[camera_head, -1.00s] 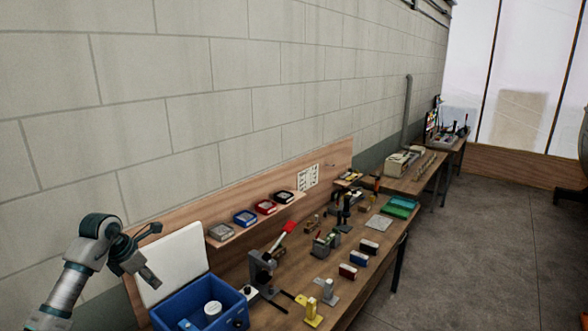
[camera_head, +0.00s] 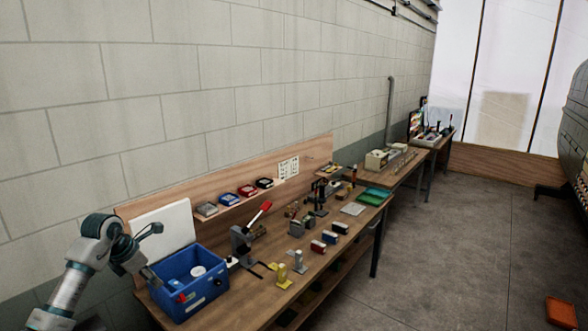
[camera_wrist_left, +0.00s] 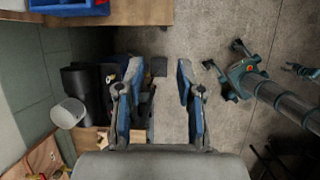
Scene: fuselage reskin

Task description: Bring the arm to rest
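My left arm (camera_head: 72,285) comes in from the left in the head view. My left gripper (camera_head: 151,252) is in front of the bench's near end, beside the blue bin. Its two fingers are spread and nothing is between them. In the left wrist view the left gripper (camera_wrist_left: 158,92) shows its blue-padded fingers apart, with bare floor between and beyond them. Another arm of mine shows at the right of the left wrist view, and its gripper (camera_wrist_left: 222,55) has its fingers apart and empty. The right arm does not show in the head view.
A wooden bench (camera_head: 262,305) runs along the block wall. On it are a blue bin (camera_head: 205,298), a press with a red handle (camera_head: 242,243) and several small blocks. Further benches stand behind. The grey floor (camera_head: 440,260) is open, with an orange tray (camera_head: 561,313) at right.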

